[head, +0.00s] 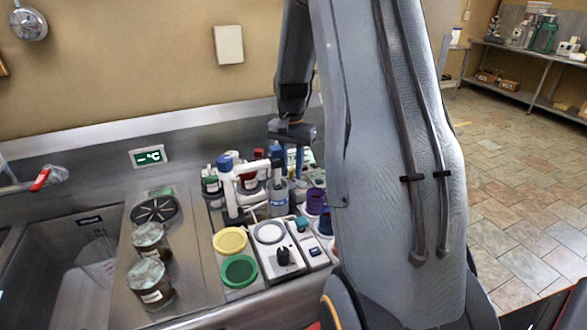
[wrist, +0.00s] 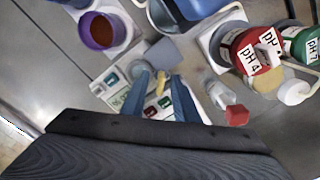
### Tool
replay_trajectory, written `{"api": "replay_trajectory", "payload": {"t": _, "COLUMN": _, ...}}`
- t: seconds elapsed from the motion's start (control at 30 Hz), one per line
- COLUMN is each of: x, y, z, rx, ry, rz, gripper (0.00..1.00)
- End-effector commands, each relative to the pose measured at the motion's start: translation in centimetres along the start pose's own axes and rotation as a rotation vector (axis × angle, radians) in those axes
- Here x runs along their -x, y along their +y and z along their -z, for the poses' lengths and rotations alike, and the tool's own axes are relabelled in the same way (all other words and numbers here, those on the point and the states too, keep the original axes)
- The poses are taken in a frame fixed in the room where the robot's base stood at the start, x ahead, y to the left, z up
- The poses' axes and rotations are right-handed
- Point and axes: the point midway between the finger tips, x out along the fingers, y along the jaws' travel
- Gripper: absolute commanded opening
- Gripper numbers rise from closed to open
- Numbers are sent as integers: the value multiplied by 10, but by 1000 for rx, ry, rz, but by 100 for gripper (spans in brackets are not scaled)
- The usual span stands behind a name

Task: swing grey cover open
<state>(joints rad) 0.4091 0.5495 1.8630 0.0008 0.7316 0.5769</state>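My gripper (wrist: 160,78) points down in the wrist view, its two blue fingers apart with a gap between the tips. In the head view my gripper (head: 291,160) hangs above the crowded back of the counter. A small flat grey piece (wrist: 162,52), which may be the grey cover, lies just beyond the fingertips, at the edge of a pale panel (wrist: 113,80) with small coloured windows. I cannot see its hinge or tell whether the fingers touch it. A yellowish piece (wrist: 162,84) shows between the fingers. In the head view I cannot make out the cover.
A purple cup (wrist: 98,32) of reddish liquid stands at upper left. Red (wrist: 250,55) and green pH bottles crowd the right, with a red-capped bottle (wrist: 228,105) close to the right finger. A white stand (head: 232,190), jars (head: 150,285) and a sink (head: 70,265) lie to the left.

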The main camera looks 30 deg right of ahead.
Motion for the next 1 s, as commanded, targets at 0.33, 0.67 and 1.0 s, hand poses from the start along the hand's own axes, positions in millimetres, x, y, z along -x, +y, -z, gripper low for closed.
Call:
{"api": "replay_trajectory", "payload": {"t": 0.33, "x": 46, "y": 0, "z": 1, "rx": -2, "ry": 4, "rz": 3, "gripper": 27}}
{"api": "replay_trajectory", "payload": {"t": 0.67, "x": 76, "y": 1, "z": -2, "rx": 1, "ry": 0, "rz": 0, "gripper": 27}}
{"api": "replay_trajectory", "payload": {"t": 1.0, "x": 77, "y": 1, "z": -2, "rx": 1, "ry": -1, "rz": 0, "gripper": 27}}
